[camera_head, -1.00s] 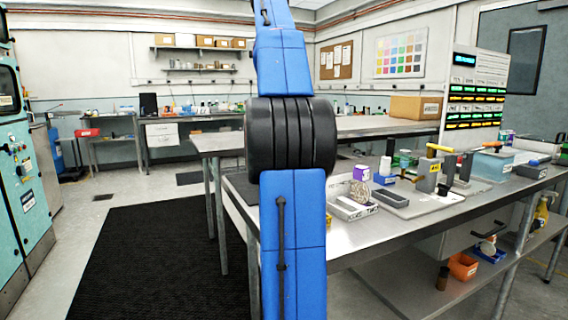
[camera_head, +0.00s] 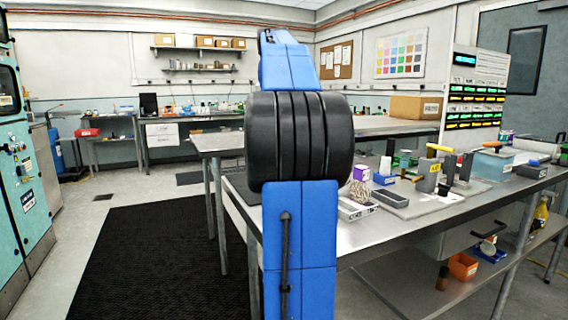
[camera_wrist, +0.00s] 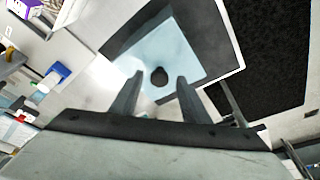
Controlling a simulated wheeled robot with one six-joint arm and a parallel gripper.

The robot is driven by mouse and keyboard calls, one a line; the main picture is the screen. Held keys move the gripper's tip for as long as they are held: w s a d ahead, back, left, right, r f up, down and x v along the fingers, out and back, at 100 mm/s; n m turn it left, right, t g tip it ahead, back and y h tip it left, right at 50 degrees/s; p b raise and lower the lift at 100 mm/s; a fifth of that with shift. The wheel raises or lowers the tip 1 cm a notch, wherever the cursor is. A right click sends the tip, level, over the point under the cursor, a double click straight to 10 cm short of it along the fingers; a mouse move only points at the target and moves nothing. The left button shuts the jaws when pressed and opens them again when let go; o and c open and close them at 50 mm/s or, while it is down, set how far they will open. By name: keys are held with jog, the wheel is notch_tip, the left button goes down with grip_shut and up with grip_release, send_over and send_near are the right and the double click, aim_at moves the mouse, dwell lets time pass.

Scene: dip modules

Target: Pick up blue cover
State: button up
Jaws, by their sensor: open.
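The blue cover (camera_wrist: 175,45) appears to be the pale blue square panel in the upper middle of the wrist view. It has a round black knob (camera_wrist: 159,76) and lies in a dark square surround (camera_wrist: 128,32). My gripper (camera_wrist: 159,83) is open. Its two fingers stand left and right of the knob in the picture, with gaps on both sides. I cannot tell how far the fingertips are above the cover. In the head view my arm hides the gripper and the cover; only a dark edge of the surround (camera_head: 240,190) shows left of the arm.
The metal table (camera_head: 372,240) carries a purple box (camera_head: 361,173), a grey tray (camera_head: 391,198) and a yellow-marked block (camera_head: 427,175) to the right. A small blue bin (camera_wrist: 57,73) is left of the fingers. The table edge and dark floor mat (camera_wrist: 265,45) lie to the right.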

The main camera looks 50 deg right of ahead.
jog(key=shift+x, duration=1.25)
grip_shut()
